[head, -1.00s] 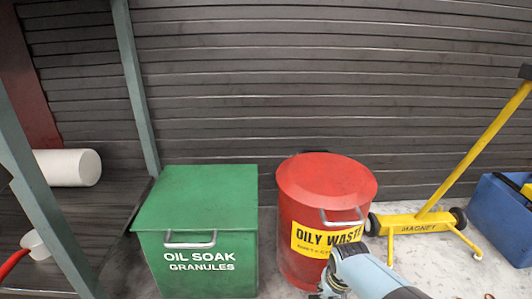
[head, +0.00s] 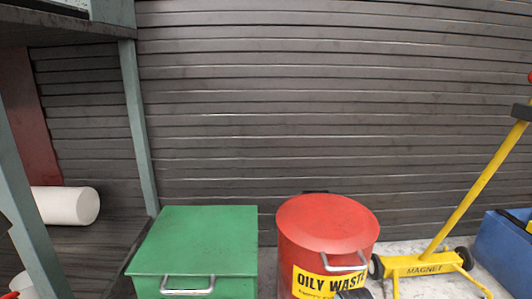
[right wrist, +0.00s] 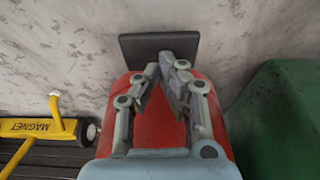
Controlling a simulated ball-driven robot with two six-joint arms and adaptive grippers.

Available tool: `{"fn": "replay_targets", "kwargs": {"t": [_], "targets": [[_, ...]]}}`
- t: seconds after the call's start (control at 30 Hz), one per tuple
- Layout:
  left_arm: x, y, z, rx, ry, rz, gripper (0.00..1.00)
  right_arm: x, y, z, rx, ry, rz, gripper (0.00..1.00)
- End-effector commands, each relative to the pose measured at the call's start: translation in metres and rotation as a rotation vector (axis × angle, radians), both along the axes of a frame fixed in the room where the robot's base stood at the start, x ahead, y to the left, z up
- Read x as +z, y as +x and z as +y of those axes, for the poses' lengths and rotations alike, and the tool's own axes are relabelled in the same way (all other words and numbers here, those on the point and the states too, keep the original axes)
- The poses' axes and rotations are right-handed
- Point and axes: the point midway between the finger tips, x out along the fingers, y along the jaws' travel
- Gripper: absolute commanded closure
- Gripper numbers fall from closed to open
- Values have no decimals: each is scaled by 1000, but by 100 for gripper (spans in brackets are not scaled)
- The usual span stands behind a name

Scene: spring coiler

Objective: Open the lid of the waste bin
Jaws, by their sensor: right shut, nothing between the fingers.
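The waste bin (head: 300,262) is a red drum with a yellow "OILY WASTE" label, standing on the floor in the head view. Its round red lid (head: 328,222) lies closed on top, with a metal handle (head: 343,265) at the front. The bin's red surface (right wrist: 158,128) also shows below my fingers in the right wrist view. A dark flat plate (right wrist: 188,46) lies at the bin's edge there. My right gripper (right wrist: 162,72) is shut and empty, its fingertips overlapping that plate; contact cannot be told. My left gripper is out of view.
A green box (head: 200,240) stands left of the bin, with a gap between. A yellow magnet trolley (head: 420,265) stands close on the right, then a blue container (head: 504,250). A slatted dark wall (head: 300,110) is behind. A shelf post (head: 138,120) is left.

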Motion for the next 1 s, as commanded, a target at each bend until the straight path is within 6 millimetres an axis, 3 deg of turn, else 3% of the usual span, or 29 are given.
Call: {"fn": "replay_targets", "kwargs": {"t": [1.0], "targets": [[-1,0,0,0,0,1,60,-21,-1,-2,0,-2,2,100]]}}
